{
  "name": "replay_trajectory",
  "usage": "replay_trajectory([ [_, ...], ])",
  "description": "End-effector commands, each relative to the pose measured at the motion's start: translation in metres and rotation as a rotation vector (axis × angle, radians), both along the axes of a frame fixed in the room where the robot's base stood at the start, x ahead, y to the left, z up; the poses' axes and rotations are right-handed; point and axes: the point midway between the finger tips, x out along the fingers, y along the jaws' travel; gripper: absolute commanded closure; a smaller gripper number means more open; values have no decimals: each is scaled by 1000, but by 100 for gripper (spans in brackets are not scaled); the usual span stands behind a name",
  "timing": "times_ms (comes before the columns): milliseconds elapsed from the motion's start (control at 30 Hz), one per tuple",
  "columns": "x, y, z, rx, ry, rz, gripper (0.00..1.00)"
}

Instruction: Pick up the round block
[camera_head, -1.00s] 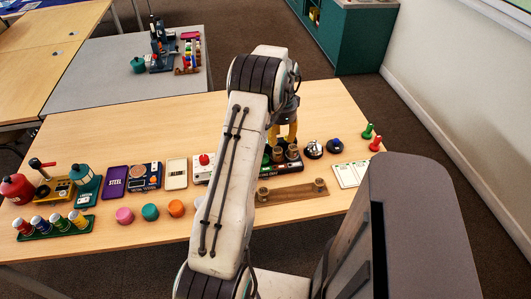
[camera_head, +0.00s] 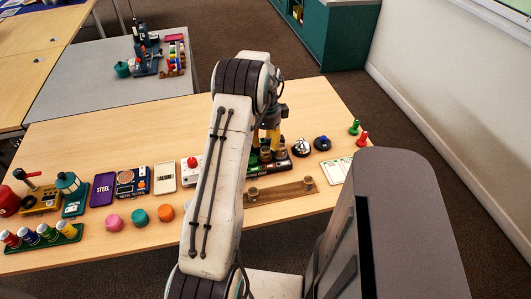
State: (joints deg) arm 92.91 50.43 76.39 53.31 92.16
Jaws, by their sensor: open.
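Several rounded, disc-like pieces lie in a row on the table: a pink one (camera_head: 113,222), a teal one (camera_head: 139,217) and an orange one (camera_head: 166,212). I cannot tell which thing the task calls the round block. My gripper (camera_head: 266,140) shows its yellow fingers pointing down, partly behind my arm. It is open, near a dark box (camera_head: 284,165) with round, brownish knob-like tops. The gap between the fingers is hard to see. My arm hides part of the table and the left end of the dark box.
A brown wooden strip with two pegs (camera_head: 285,192) lies in front of the dark box. A silver bell (camera_head: 302,147) and a blue-topped dark piece (camera_head: 322,143) stand to its right.

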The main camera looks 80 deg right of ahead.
Motion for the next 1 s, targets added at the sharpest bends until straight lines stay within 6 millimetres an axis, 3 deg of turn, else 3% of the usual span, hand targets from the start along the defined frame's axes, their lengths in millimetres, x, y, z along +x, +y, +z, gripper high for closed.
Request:
replay_trajectory([
  [433,2,2,-46,2,0,3,61],
  [833,2,2,-53,0,0,3,58],
  [1000,2,2,-52,0,0,3,74],
])
